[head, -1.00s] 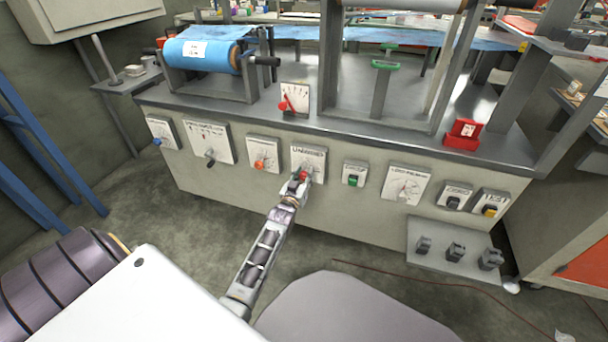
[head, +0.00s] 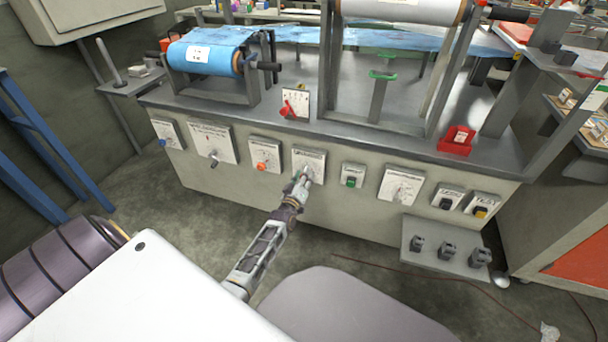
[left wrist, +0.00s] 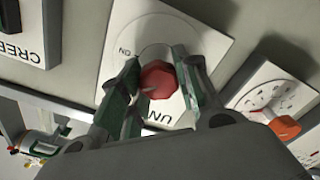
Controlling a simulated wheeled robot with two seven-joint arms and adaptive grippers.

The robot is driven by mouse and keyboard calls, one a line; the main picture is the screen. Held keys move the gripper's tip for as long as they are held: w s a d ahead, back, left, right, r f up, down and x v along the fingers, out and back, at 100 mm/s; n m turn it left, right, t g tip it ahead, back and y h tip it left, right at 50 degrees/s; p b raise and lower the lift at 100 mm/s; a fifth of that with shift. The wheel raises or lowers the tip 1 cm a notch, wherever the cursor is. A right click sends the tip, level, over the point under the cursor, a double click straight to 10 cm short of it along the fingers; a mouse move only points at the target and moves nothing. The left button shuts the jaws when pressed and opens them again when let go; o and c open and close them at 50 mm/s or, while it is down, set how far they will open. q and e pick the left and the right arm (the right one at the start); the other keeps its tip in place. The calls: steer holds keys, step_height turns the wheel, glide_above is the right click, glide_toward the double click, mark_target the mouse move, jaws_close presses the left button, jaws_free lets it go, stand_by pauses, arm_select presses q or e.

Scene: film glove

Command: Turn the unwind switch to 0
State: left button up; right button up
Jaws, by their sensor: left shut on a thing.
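The unwind switch is a red knob (left wrist: 158,80) on a white plate (left wrist: 218,38) on the front of the grey machine. In the left wrist view the plate shows part of its name, "UN", and the word "ON"; the 0 mark cannot be made out. My left gripper (left wrist: 153,82) has one finger on each side of the knob and is shut on it. In the head view my left gripper (head: 304,178) reaches the plate (head: 313,160) and hides the knob. My right gripper is not in view.
An orange knob (head: 262,166) on its own plate is left of the unwind plate, and a green switch (head: 351,182) is right of it. A grey shelf (head: 408,240) juts out low at the right.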

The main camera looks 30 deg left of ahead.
arm_select(q)
steer(key=n+p, duration=0.1)
steer(key=n, duration=0.1)
steer(key=shift+a+n, duration=0.1)
steer(key=shift+n, duration=0.3)
steer(key=n, duration=0.2)
steer(key=shift+f+n, duration=0.1)
steer(key=shift+n, duration=0.2)
steer(key=n, duration=0.2)
steer(key=shift+n, duration=1.3)
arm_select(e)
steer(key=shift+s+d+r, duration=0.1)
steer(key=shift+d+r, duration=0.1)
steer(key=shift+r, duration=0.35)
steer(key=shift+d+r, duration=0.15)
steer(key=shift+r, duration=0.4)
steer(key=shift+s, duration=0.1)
arm_select(q)
steer(key=o, duration=1)
steer(key=shift+f, duration=0.1)
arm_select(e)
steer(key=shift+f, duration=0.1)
arm_select(q)
steer(key=shift+s, duration=0.15)
steer(key=shift+v, duration=5.9)
